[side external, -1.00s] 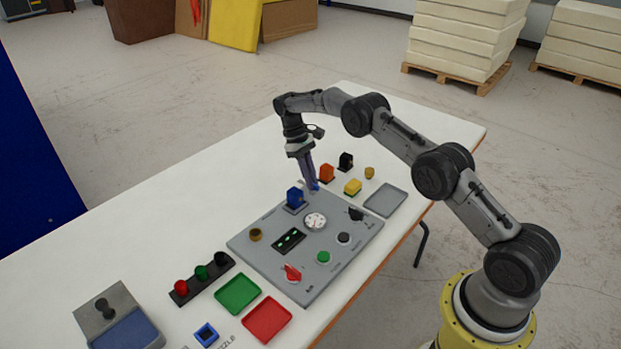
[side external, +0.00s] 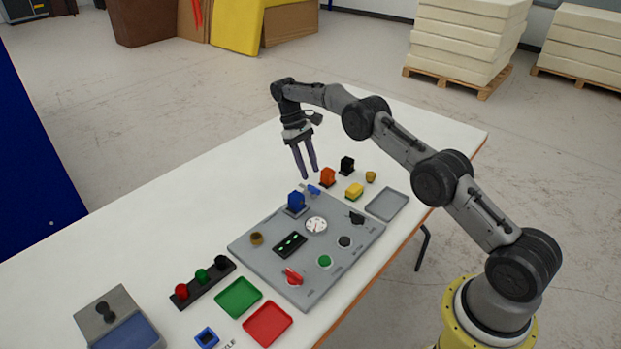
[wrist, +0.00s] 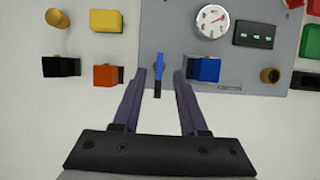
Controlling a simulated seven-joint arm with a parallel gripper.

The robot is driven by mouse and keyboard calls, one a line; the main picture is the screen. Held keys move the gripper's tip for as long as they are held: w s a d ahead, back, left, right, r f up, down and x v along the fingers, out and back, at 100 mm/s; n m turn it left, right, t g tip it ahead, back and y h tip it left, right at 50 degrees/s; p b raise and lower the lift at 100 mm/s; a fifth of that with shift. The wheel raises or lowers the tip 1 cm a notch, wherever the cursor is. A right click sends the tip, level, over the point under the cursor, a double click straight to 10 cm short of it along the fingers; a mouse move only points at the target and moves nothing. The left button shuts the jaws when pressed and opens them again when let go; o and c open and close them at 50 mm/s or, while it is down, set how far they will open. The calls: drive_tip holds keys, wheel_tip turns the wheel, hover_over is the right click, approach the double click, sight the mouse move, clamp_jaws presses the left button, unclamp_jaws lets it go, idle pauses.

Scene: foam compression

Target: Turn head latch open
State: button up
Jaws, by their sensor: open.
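The small blue latch lever (side external: 313,190) is at the far edge of the grey control panel (side external: 270,262), beside the blue block. In the wrist view the lever (wrist: 158,72) runs straight up and down the picture, with a dark part at its lower end. My gripper (side external: 311,174) is raised above the lever and points down. Its fingers are spread and empty. In the wrist view the lever lies between the two fingertips (wrist: 160,76) in the picture, and the side view shows a gap below them.
A blue block (side external: 296,200) stands close beside the lever. Orange (side external: 327,176) and black (side external: 347,165) blocks stand on the other side. The panel also carries a white dial (side external: 316,225) and a red knob (side external: 292,277). The table left of the gripper is clear.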

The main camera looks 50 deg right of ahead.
drive_tip(key=shift+r, duration=2.45)
